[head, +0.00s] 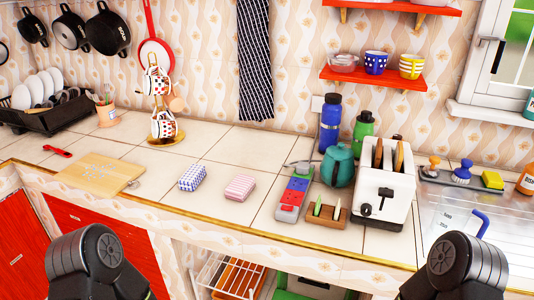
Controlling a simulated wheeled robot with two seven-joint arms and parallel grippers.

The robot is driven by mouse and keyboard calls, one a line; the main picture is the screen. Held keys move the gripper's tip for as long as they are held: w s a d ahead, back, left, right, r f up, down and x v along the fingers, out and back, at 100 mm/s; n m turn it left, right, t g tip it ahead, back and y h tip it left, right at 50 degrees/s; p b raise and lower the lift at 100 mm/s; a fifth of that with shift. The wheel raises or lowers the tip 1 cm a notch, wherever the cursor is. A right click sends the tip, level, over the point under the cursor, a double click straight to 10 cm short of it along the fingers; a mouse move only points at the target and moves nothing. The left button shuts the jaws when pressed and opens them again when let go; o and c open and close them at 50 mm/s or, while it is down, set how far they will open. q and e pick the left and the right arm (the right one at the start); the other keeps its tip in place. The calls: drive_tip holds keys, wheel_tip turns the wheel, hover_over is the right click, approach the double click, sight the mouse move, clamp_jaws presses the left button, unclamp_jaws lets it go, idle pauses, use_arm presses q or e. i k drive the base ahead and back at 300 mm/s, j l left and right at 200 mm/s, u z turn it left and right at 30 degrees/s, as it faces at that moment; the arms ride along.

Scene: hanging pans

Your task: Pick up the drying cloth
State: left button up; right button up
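A dark cloth with thin light stripes (254,60) hangs flat against the patterned wall, its lower end just above the counter. Two small folded cloth-like bundles lie on the tiled counter: a blue-and-white patterned one (193,178) and a pink-and-white one (240,188). I cannot tell from the picture which of these is the drying cloth. Black rounded parts of my arms show at the bottom left and bottom right, in front of the counter and apart from all the cloths. The fingers of both grippers are out of view.
A white toaster (384,190), teal kettle (338,165) and blue bottle (330,124) crowd the right side. A cutting board (98,174) and mug stand (165,140) are on the left. Red shelves (374,78) jut from the wall. The counter below the striped cloth is mostly clear.

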sight(190, 180)
drive_tip(key=i+j+z, duration=0.1)
drive_tip(key=j+z, duration=0.3)
drive_tip(key=j, duration=0.25)
drive_tip(key=j+z, duration=0.4)
drive_tip(key=j, duration=0.2)
drive_tip(key=k+j+z, duration=0.1)
drive_tip(key=j+z, duration=0.3)
drive_tip(key=j, duration=0.25)
